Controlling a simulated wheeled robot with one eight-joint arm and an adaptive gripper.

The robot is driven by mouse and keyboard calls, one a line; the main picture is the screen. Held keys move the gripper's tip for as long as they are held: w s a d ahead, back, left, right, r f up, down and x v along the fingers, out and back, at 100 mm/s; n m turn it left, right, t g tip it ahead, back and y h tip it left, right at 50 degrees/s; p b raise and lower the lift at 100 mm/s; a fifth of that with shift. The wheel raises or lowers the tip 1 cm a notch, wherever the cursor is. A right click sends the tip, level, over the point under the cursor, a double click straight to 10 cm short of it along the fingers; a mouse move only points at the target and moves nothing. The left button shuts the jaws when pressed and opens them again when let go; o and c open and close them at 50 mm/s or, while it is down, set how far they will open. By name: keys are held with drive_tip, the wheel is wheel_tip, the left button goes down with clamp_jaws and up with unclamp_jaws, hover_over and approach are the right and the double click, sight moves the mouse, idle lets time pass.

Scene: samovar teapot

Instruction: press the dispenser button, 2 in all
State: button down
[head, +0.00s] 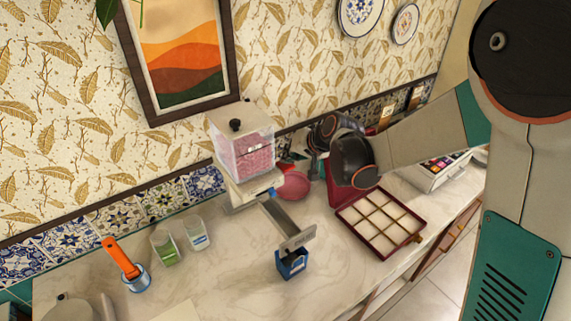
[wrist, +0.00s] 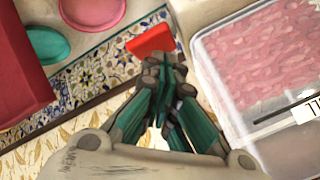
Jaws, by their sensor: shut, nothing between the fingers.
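The dispenser (head: 245,155) stands on the counter by the wall, with a clear hopper of pink pieces and a sloping metal chute. Its hopper (wrist: 262,65) fills the right of the wrist view. My gripper (wrist: 168,68) is shut and empty, its fingertips beside the hopper. A red flat piece (wrist: 150,40) shows just beyond the fingertips; I cannot tell whether it is the dispenser button or whether the fingers touch it. A small blue container (head: 292,265) stands below the chute's end. The fingertips are hard to make out in the head view.
An open compartment box (head: 378,222) lies right of the chute. The counter's left front is partly clear.

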drive_tip(key=shift+f+b, duration=0.75)
drive_tip(key=shift+f, duration=0.15)
idle(0.8)
drive_tip(key=shift+r, duration=0.15)
drive_tip(key=shift+r+p, duration=1)
drive_tip(key=shift+r, duration=0.55)
wheel_tip(320, 180, up, 5)
drive_tip(key=p, duration=0.3)
idle(1.6)
